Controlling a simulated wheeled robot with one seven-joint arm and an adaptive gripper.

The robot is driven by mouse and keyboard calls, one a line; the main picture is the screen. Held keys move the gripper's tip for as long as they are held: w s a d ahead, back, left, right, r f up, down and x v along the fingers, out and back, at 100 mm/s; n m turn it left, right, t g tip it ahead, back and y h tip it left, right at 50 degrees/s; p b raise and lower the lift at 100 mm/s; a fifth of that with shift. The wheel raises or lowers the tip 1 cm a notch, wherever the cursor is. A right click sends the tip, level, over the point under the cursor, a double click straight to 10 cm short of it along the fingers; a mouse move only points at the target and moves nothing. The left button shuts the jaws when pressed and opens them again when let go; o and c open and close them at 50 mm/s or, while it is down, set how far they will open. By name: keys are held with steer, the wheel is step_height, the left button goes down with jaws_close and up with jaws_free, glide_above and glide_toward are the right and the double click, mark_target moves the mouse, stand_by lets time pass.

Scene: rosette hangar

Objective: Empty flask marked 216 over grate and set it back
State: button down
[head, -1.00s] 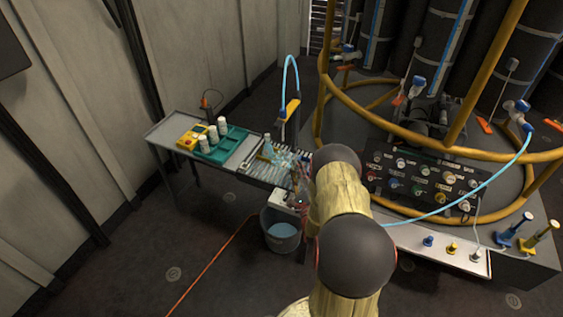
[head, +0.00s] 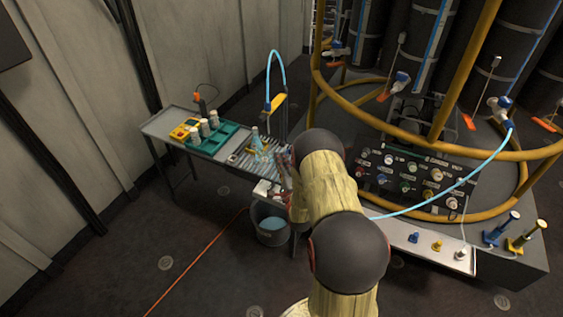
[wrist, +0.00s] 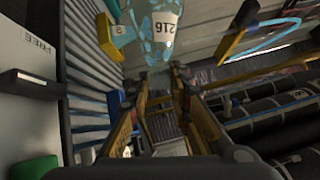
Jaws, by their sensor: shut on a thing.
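The flask marked 216 (wrist: 158,32) is pale blue and see-through, with its white label facing the camera in the wrist view. It narrows toward my gripper (wrist: 160,90), whose two fingers are shut on it. In the head view, my gripper (head: 280,163) is partly hidden by my arm. A pale blue flask shape (head: 255,138) shows beside it, over or at the slatted grate (head: 238,158); the exact gap cannot be told. Whether liquid is inside is unclear. The grate's slats also show in the wrist view (wrist: 88,100).
A bucket of blue liquid (head: 271,226) stands below. A blue hose (head: 271,62) arches behind the grate. A control panel (head: 415,176) stands right.

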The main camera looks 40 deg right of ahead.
steer(key=n, duration=0.3)
steer(key=shift+g+y+p, duration=0.3)
steer(key=shift+g+y, duration=0.1)
steer(key=n+g+p, duration=0.1)
steer(key=n+p, duration=0.1)
steer(key=p, duration=0.1)
steer(key=shift+r, duration=0.2)
steer(key=n+p, duration=0.1)
steer(key=n+g+p, duration=0.1)
steer(key=p, duration=0.1)
steer(key=n+p, duration=0.1)
steer(key=shift+s+d+r+g, duration=0.15)
steer(key=shift+r+g, duration=0.1)
steer(key=shift+g, duration=0.05)
step_height(320, 180, up, 4)
steer(key=n+g+p, duration=0.1)
steer(key=n+p, duration=0.1)
steer(key=p, duration=0.1)
steer(key=n+g+h+p, duration=0.1)
steer(key=n+g+p, duration=0.1)
steer(key=n+p, duration=0.1)
steer(key=shift+r+n+p, duration=0.1)
steer(key=shift+n+p, duration=0.2)
steer(key=shift+p, duration=0.05)
steer(key=shift+r+n+g+h+p, duration=0.7)
steer(key=shift+r+n+g+p, duration=0.1)
steer(key=shift+r+n+p, duration=0.45)
